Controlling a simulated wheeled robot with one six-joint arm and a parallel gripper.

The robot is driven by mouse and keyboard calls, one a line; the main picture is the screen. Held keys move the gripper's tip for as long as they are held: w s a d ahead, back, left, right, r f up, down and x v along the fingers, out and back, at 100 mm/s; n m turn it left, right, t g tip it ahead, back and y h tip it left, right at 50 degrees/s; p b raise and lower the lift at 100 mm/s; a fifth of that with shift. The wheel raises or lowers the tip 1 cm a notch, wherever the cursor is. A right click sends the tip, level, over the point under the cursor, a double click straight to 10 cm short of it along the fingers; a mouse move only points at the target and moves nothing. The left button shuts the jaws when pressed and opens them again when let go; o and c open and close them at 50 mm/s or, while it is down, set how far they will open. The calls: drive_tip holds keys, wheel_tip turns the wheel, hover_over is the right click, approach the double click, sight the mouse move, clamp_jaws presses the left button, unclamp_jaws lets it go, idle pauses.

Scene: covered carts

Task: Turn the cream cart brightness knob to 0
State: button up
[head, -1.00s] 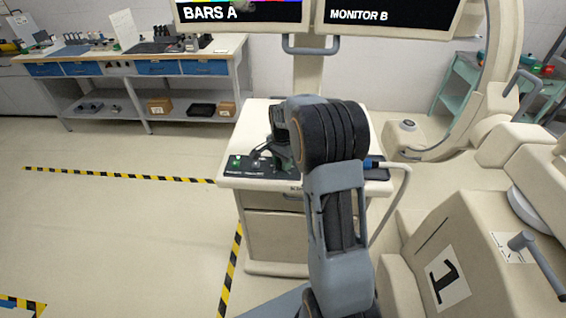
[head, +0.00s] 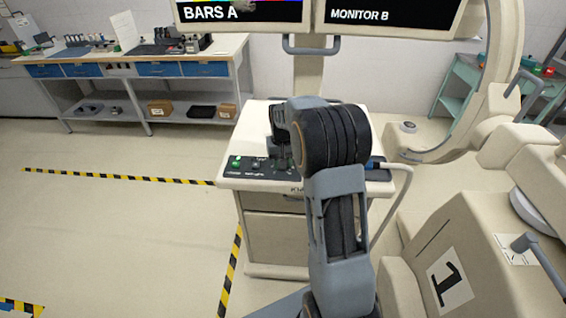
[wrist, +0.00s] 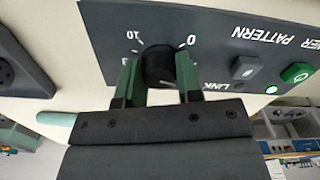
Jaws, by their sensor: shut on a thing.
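The cream cart (head: 262,226) stands ahead of me with a dark control panel (head: 235,172) along its front top edge. In the wrist view a black round knob (wrist: 158,70) sits on the grey panel, with a "0" printed on one side and a "10" on the other. My gripper (wrist: 157,66) has its green fingers on either side of the knob and is shut on it. In the head view my arm hides part of the panel, and the knob itself cannot be seen.
The panel also carries a green lit button (wrist: 297,72) and a grey button (wrist: 244,68). Two monitors (head: 388,16) hang above the cart. A cream machine (head: 470,250) marked "1" stands close on the right. The floor to the left is clear.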

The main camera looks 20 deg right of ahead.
drive_tip(key=n, duration=0.6)
drive_tip(key=shift+s+n, duration=0.1)
drive_tip(key=shift+n, duration=0.2)
drive_tip(key=n, duration=0.5)
idle(0.5)
drive_tip(key=o, duration=0.9)
drive_tip(key=shift+o, duration=0.2)
wheel_tip(320, 180, up, 14)
drive_tip(key=b, duration=0.1)
drive_tip(key=shift+f, duration=0.1)
